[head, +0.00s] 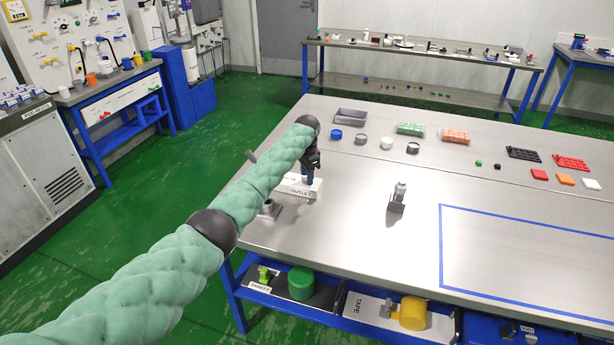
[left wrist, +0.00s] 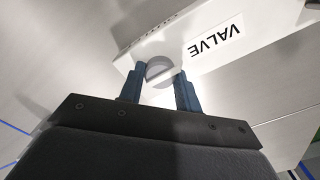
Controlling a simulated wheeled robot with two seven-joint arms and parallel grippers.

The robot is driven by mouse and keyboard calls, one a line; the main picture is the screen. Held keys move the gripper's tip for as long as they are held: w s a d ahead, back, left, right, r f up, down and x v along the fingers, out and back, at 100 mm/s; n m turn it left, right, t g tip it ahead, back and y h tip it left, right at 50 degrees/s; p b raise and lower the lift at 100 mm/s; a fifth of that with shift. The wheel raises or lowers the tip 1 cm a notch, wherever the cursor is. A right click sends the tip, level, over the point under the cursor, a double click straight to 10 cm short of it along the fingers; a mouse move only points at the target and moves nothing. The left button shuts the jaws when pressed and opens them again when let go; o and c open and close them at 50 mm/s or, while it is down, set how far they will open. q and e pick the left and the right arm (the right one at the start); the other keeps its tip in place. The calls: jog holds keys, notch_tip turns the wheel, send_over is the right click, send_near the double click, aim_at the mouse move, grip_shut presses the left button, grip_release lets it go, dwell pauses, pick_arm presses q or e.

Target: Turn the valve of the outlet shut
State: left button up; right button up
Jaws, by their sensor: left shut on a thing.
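The outlet (head: 297,191) is a white block lettered OUTLET, standing near the left edge of the steel table. My left gripper (head: 307,178) is over it, and my arm and hand hide part of the block. In the left wrist view the white housing (left wrist: 200,68) carries the label VALVE. The valve (left wrist: 159,68) shows there as a small round grey-white knob. My left gripper (left wrist: 159,84) has its two blue fingers on either side of the knob, shut on it. The knob's exact angle is hard to read. My right gripper is not in view.
A small grey metal fixture (head: 397,199) stands right of the outlet. A blue-outlined area (head: 530,255) on the right is clear. A shelf below holds green and yellow rolls.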

pick_arm(q)
jog(key=shift+r, duration=0.1)
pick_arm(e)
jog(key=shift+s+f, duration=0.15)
pick_arm(q)
jog(key=o, duration=1)
jog(key=shift+c, duration=0.2)
jog(key=shift+r, duration=0.35)
notch_tip(320, 180, up, 7)
jog(key=shift+r+b, duration=0.1)
jog(key=shift+b, duration=1.15)
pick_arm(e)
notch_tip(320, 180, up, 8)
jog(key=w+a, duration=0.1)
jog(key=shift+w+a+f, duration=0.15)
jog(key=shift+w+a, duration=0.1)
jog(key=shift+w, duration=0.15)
